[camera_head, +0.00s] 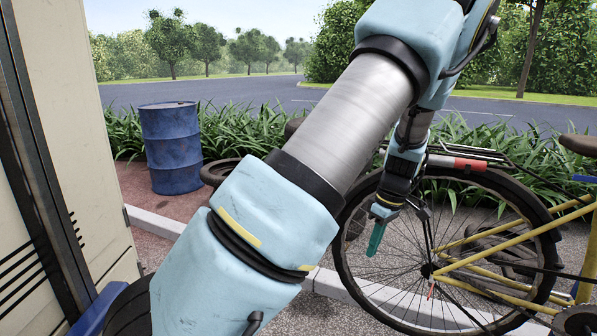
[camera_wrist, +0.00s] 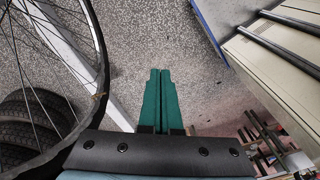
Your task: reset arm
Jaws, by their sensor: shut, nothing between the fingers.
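My gripper (camera_head: 376,238) hangs at the end of my bent arm in the head view, its green fingers pointing down, in front of the bicycle's wheel as seen from here. In the wrist view the two green fingers (camera_wrist: 160,72) lie side by side, shut, with nothing between them. Grey speckled ground lies beyond the fingertips. My pale blue arm crosses the middle of the head view and hides part of the scene behind it.
A yellow bicycle (camera_head: 490,262) stands at the right. A blue barrel (camera_head: 171,150) stands behind, near a tyre (camera_head: 217,172). A beige cabinet (camera_head: 95,150) fills the left edge; a kerb (camera_head: 155,222) crosses the ground. In the wrist view, tyres (camera_wrist: 30,125) lie at left.

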